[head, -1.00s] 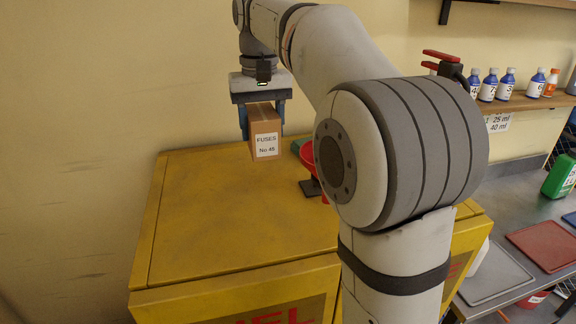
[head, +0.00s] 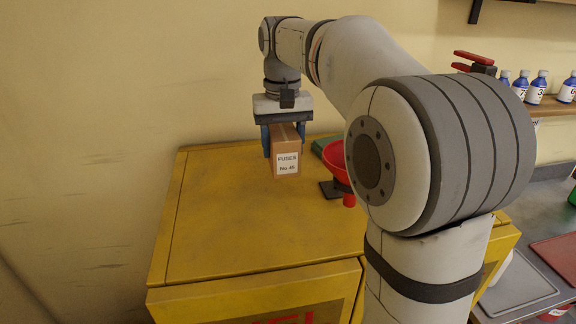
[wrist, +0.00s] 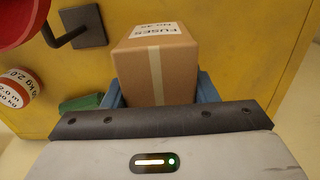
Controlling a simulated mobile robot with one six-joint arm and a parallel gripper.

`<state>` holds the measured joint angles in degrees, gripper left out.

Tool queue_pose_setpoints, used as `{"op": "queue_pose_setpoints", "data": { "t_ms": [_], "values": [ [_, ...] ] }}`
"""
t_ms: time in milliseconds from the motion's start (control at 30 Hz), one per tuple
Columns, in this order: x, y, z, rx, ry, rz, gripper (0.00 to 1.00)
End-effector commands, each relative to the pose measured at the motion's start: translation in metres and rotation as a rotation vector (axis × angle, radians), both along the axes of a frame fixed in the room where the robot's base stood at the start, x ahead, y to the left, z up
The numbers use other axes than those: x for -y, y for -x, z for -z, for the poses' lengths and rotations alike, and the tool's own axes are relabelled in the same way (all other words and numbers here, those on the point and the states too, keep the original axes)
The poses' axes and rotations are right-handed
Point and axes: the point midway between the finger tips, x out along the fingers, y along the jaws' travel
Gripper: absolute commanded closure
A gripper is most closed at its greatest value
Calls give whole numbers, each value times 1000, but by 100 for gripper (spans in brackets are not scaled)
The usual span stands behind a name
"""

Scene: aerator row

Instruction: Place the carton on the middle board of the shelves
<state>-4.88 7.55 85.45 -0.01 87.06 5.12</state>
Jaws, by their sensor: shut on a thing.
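The carton (head: 287,158) is a small brown box with a white label reading FUSES No 45. My gripper (head: 284,144) is shut on it, one blue finger at each side, and holds it upright over the top of a yellow cabinet (head: 225,220). I cannot tell for sure whether its base is clear of the cabinet top. In the wrist view the carton (wrist: 157,62) sits between the blue fingers, its taped side and labelled face showing. No set of shelves with a middle board can be made out in these frames.
A red funnel (head: 337,157) on a dark stand and a green object (head: 322,146) are right of the carton. A wall shelf (head: 548,108) with several blue bottles is at the right, above a grey counter with boards (head: 515,287). The cabinet's left half is clear.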

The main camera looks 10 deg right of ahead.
Motion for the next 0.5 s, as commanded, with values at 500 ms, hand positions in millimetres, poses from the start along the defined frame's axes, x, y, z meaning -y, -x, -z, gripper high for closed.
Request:
{"op": "queue_pose_setpoints", "data": {
  "t_ms": [500],
  "values": [
    [-1,0,48,3,0,-1,79]
  ]
}}
